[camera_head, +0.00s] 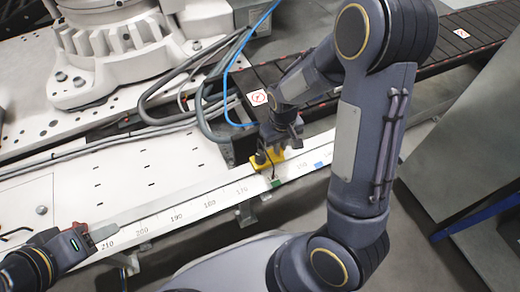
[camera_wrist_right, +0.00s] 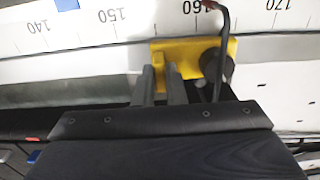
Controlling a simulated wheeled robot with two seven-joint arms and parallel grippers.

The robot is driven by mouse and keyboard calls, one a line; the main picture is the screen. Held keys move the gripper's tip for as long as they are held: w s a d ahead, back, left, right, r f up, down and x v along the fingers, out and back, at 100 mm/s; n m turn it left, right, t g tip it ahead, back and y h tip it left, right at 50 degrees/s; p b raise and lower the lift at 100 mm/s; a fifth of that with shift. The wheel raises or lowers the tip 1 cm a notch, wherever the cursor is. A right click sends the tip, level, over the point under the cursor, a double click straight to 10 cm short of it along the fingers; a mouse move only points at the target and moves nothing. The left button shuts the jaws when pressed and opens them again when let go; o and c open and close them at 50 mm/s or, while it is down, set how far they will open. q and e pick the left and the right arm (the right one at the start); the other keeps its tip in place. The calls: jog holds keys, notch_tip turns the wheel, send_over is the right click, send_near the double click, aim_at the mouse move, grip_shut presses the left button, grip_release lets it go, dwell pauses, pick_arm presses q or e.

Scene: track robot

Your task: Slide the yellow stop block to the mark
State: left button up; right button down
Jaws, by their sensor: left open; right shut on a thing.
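The yellow stop block (camera_head: 260,163) sits on the white ruled rail (camera_head: 215,200). In the right wrist view the block (camera_wrist_right: 200,50) lies near the printed 160 and carries a black knob (camera_wrist_right: 214,66). My right gripper (camera_head: 279,140) is over the block. Its fingers (camera_wrist_right: 160,84) are shut on an upright tab at the block's left end in the wrist view. My left gripper (camera_head: 98,233) is open at the rail's 210 end.
A dark thin cable (camera_wrist_right: 224,40) hangs from the knob over the scale. Grey and blue hoses (camera_head: 228,85) run behind the rail, near a white machine base (camera_head: 110,60). A black conveyor (camera_head: 460,42) lies at the back right. A grey cabinet (camera_head: 465,165) stands at right.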

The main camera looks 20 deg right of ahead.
jog(key=shift+d, duration=1.65)
jog(key=c, duration=1.5)
grip_release()
jog(key=shift+a, duration=0.1)
notch_tip(320, 180, up, 8)
jog(key=p, duration=0.4)
jog(key=shift+f, duration=0.1)
